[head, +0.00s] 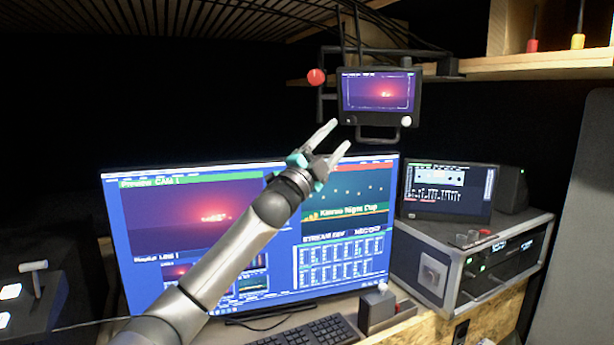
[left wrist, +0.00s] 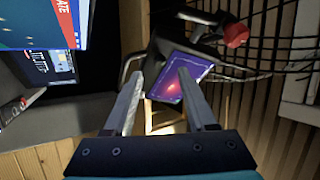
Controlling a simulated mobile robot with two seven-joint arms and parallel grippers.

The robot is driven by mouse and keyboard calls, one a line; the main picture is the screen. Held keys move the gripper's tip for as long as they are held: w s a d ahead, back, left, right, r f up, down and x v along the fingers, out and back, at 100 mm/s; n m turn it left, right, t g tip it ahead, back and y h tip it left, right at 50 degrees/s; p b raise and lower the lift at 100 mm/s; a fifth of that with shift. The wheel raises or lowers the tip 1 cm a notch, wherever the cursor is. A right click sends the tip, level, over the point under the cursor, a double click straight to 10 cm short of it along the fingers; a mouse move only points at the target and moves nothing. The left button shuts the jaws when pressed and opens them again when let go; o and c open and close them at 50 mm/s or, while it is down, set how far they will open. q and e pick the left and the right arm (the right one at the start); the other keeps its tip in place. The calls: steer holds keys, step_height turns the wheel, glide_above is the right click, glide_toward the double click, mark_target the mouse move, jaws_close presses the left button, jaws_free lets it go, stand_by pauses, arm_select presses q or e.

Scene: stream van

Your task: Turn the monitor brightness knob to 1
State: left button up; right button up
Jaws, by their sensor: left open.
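The small monitor (head: 378,92) hangs from a bracket at the upper middle, with a pink glow on its screen. A round pale knob (head: 407,121) sits at its lower right corner. No mark on the knob can be read. My left gripper (head: 342,133) is open and empty, below and left of the monitor in the head view, with its fingers pointing up and right. The knob lies to the right, apart from the fingertips. In the left wrist view the monitor screen (left wrist: 168,87) shows between and beyond the open fingers; the knob cannot be made out there. My right gripper is out of view.
A red ball-ended handle (head: 316,77) sticks out left of the monitor. Below stand a large screen (head: 130,250), a keyboard (head: 318,334) and a smaller screen (head: 447,190) on a rack case (head: 410,250). A wooden shelf (head: 530,66) is at right.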

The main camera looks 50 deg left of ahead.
arm_select(q)
steer(key=b+v, duration=0.2)
steer(key=v, duration=0.8)
steer(key=shift+s, duration=0.25)
steer(key=shift+f, duration=0.1)
stand_by(0.4)
